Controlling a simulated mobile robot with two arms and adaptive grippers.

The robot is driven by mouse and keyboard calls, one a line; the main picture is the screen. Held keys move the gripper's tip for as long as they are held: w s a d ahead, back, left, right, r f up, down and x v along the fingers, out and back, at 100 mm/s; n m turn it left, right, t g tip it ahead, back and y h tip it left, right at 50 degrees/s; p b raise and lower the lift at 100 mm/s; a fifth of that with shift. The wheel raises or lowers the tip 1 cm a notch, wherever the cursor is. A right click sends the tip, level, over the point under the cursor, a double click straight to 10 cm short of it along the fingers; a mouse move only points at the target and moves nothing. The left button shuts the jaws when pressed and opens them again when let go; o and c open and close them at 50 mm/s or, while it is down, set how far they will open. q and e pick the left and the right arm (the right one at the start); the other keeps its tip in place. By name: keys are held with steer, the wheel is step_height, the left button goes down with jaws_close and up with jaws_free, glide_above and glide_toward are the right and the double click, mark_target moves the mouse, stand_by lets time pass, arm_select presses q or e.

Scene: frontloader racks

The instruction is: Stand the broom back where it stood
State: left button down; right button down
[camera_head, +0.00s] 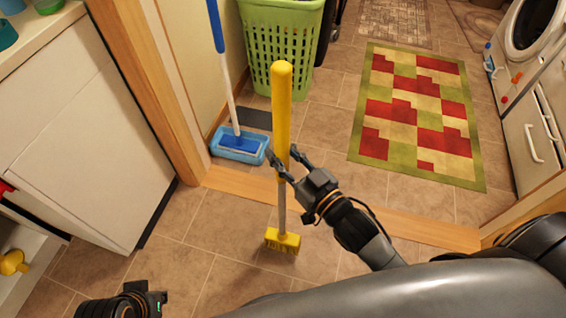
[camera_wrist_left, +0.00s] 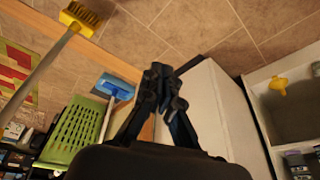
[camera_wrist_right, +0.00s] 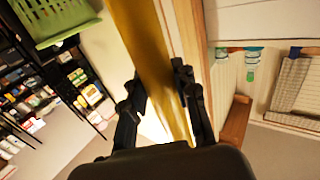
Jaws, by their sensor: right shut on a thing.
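The broom has a thick yellow upper handle (camera_head: 282,95), a grey stick and a yellow brush head (camera_head: 282,241). It is roughly upright, brush down, over the tiles on the near side of the doorway; I cannot tell whether the bristles touch the floor. My right gripper (camera_head: 281,163) is shut on the yellow handle, which also passes between the fingers in the right wrist view (camera_wrist_right: 150,60). My left gripper (camera_wrist_left: 163,80) has its fingers together and empty, apart from the broom, whose brush (camera_wrist_left: 82,18) shows at upper left there.
A wooden threshold (camera_head: 240,183) crosses the doorway. A white cabinet (camera_head: 85,140) is at left. Tiles around the brush are clear.

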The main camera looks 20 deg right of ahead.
mark_target(288, 168)
steer(key=shift+w+d+f, duration=0.15)
steer(key=shift+w+f, duration=0.2)
arm_select(q)
steer(key=shift+s+f+b, duration=0.15)
steer(key=shift+f+b, duration=0.2)
steer(key=shift+b, duration=0.45)
arm_select(e)
steer(key=shift+f, duration=1.5)
steer(key=shift+f, duration=0.15)
steer(key=c, duration=1)
jaws_free()
